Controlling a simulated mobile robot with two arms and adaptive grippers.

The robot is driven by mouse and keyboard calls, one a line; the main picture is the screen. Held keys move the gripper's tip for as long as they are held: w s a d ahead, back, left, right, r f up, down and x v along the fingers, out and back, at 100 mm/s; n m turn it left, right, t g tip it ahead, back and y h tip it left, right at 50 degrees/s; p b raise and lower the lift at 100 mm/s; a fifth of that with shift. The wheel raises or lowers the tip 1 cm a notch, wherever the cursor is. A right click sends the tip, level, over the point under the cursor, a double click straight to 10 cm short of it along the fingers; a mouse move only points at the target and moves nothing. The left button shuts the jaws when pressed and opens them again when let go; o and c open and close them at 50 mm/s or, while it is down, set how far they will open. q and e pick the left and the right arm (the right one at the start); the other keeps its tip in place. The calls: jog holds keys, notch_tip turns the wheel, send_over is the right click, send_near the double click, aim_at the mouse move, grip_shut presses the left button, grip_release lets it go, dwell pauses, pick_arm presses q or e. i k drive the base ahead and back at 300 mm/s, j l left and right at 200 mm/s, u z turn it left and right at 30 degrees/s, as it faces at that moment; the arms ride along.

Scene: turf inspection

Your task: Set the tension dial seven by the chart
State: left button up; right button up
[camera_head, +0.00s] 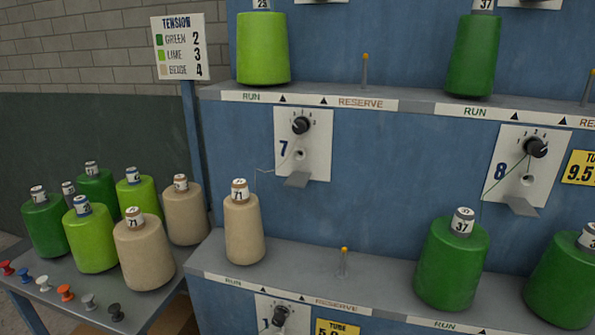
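The tension chart (180,46) on a post at upper left reads green 2, lime 3, beige 4. The tension dial seven (301,126) is a black knob on a white plate marked 7, with small numbers around it. Its exact setting is too small to tell. A beige cone (244,232) labelled 71 stands below it, at the RUN end of the lower shelf. A thin thread runs from above this cone toward the plate of dial seven. A grey lever (298,179) sticks out at the plate's bottom. Neither gripper is in view.
Dial eight (536,147) is to the right, above a dark green cone (452,262). A lime cone (263,48) stands on the upper shelf. A side table (95,315) holds several green, lime and beige cones and coloured pegs. An empty peg (343,264) stands on the lower shelf.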

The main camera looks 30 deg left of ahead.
aim_at(299, 125)
jog(key=u, duration=1.25)
